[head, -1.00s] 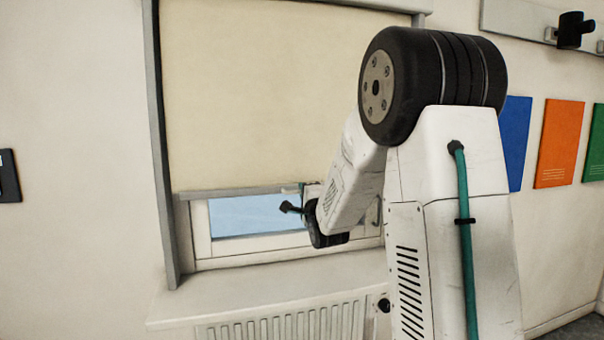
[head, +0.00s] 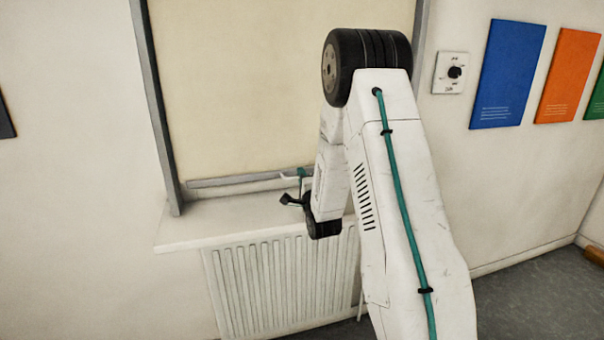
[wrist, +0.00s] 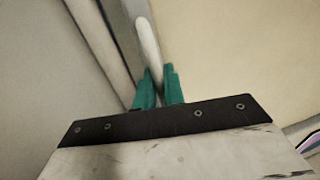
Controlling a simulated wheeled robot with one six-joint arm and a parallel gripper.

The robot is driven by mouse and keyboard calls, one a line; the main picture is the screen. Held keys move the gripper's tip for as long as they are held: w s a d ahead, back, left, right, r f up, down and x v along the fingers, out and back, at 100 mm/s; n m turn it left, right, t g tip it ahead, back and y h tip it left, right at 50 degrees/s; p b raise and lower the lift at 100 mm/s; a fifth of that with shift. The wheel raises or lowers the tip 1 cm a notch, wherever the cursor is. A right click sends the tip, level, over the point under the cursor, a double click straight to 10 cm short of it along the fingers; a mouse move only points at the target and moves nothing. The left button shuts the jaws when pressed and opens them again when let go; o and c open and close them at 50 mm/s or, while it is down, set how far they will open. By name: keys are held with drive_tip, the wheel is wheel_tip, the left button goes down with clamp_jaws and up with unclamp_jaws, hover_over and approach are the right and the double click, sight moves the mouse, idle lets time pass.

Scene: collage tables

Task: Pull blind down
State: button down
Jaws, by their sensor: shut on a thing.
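The cream blind (head: 260,80) hangs over the window in the head view. Its grey bottom bar (head: 235,183) is close above the window sill, and almost no glass shows under it. In the wrist view the cream cloth (wrist: 225,45) is at the right, beside the grey bar with a pale rounded handle (wrist: 148,42). My gripper (head: 303,173) is at the bar, right of its middle. In the wrist view its teal fingers (wrist: 158,84) are shut on the handle's near end. The exact contact is partly hidden by the fingers.
The white sill (head: 200,225) sticks out just below the bar, with a white radiator (head: 265,285) under it. A wall control (head: 451,72) and blue (head: 507,73) and orange (head: 568,75) panels are on the wall at right. The floor at right is mostly clear.

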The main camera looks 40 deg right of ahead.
drive_tip(key=shift+s+f, duration=0.1)
drive_tip(key=shift+f, duration=0.25)
drive_tip(key=c, duration=1.6)
unclamp_jaws()
drive_tip(key=shift+f, duration=0.1)
drive_tip(key=shift+s+a, duration=0.1)
drive_tip(key=v, duration=0.7)
drive_tip(key=shift+s, duration=0.2)
drive_tip(key=shift+a, duration=0.1)
